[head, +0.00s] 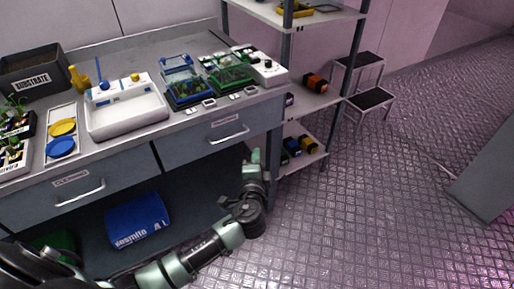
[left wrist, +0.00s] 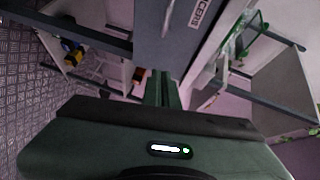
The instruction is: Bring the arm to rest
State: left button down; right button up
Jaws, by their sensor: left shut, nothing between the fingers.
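My left arm reaches in from the lower left of the head view. Its gripper (head: 255,157) is in front of the bench drawers, near the bench's right corner, pointing up. In the left wrist view the gripper's fingers (left wrist: 163,90) are together with nothing between them. The gripper is apart from the bench (head: 205,150) as far as I can tell. My right gripper is not in either view.
The bench carries a white tray (head: 125,128), a blue crate (head: 183,97), a substrate box (head: 32,84) and blue and yellow dishes. A shelf rack (head: 318,101) and step stool (head: 372,98) stand to the right.

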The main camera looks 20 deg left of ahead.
pick_arm(q)
jog(key=shift+v, duration=0.9)
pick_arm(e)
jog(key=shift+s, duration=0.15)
pick_arm(q)
jog(key=s+a+f+n+g+h+p, duration=0.1)
jog(key=s+f+g, duration=0.45)
jog(key=f, duration=0.95)
jog(key=s+a+f+n+g+h+p, duration=0.1)
jog(key=s+f+n+g+h, duration=0.15)
jog(key=s+f, duration=0.95)
jog(key=s+f+n+g, duration=0.2)
jog(key=s+f, duration=0.4)
jog(key=s, duration=0.4)
jog(key=s+f+n+g+h+p, duration=0.1)
jog(key=s+f+n+g, duration=0.1)
jog(key=s+f, duration=0.5)
jog(key=s+f+n+g, duration=0.2)
jog(key=s+f, duration=0.4)
jog(key=s, duration=0.9)
jog(key=shift+s+f+n+g+p, duration=0.2)
jog(key=shift+n+g+p, duration=0.1)
jog(key=shift+n+p, duration=0.15)
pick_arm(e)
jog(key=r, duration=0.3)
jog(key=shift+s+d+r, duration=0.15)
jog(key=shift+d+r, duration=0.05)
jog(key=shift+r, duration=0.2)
pick_arm(q)
jog(key=shift+h, duration=0.25)
